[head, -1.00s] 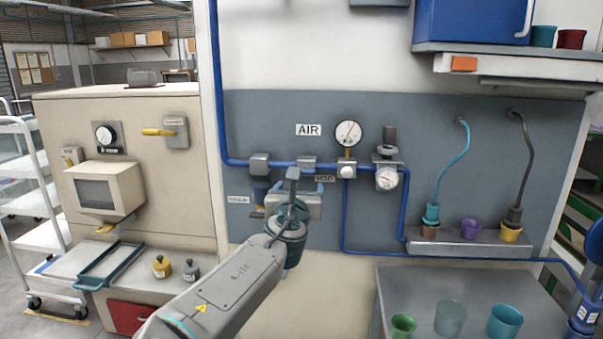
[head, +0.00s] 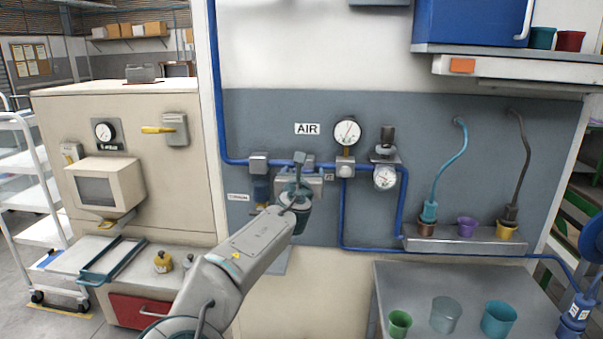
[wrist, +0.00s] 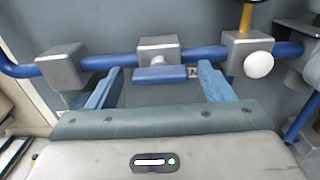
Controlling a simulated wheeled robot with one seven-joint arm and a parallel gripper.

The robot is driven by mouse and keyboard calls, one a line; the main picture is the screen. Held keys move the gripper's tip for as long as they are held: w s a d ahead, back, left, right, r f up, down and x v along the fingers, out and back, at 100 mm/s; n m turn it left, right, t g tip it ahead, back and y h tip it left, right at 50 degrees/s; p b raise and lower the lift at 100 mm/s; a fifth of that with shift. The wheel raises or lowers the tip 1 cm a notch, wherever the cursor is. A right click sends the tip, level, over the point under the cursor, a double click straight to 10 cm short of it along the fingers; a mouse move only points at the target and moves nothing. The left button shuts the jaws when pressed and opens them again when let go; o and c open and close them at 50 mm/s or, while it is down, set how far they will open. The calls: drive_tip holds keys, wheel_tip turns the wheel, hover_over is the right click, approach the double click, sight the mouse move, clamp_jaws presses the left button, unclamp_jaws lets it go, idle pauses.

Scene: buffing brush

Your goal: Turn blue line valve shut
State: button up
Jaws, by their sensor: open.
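The blue line (head: 238,162) runs across the grey wall panel under the AIR label. Its valve shows in the wrist view as a grey block (wrist: 158,47) on the pipe, with a short blue handle (wrist: 165,75) lying level, along the pipe. My gripper (wrist: 160,70) is open, with one blue finger on each side of the handle. The fingers look apart from it, but the depth gap is hard to judge. In the head view my gripper (head: 300,165) is in front of the pipe and hides the handle; the grey valve block (head: 309,160) shows just beside it.
A gauge (head: 347,131) on a block with a white knob (wrist: 258,65) is right of the valve. Another grey block (head: 259,162) is to its left. A second gauge (head: 385,177) is further right. A shelf with cups (head: 466,228) and a table (head: 465,285) stand right.

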drive_tip(key=c, duration=1)
drive_tip(key=shift+f+b, duration=0.1)
drive_tip(key=shift+b, duration=0.25)
drive_tip(key=shift+m+b, duration=9)
drive_tip(key=shift+b, duration=0.7)
